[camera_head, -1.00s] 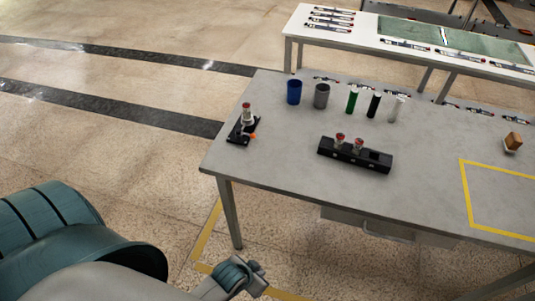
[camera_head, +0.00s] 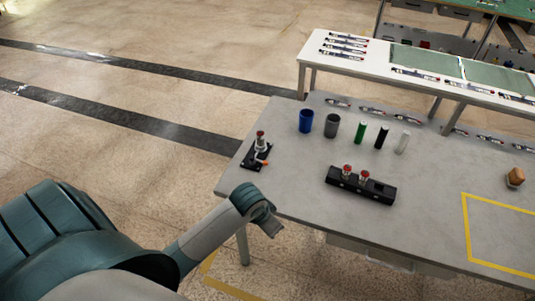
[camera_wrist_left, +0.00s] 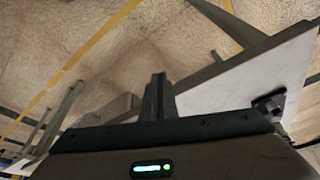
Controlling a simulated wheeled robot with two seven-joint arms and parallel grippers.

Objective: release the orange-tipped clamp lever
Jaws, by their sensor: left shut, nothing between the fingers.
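The clamp (camera_head: 255,157) is a black base with a small red-topped part standing on it, at the near left corner of the grey table. Its orange-tipped lever (camera_head: 264,162) juts to the right at the base. My left arm reaches in from the left; its wrist is at the table's near left edge, short of the clamp. The fingers are not clear in the head view. In the left wrist view my left gripper (camera_wrist_left: 158,97) shows its fingers together and empty, and the dark clamp (camera_wrist_left: 269,105) lies to their right. My right gripper is not in view.
On the grey table (camera_head: 300,185) stand a blue cup (camera_head: 306,121), a grey cup (camera_head: 332,125), several slim cylinders and a black holder (camera_head: 376,190) with two red-topped parts. A yellow-taped area (camera_head: 490,240) is at right. The table between clamp and holder is clear.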

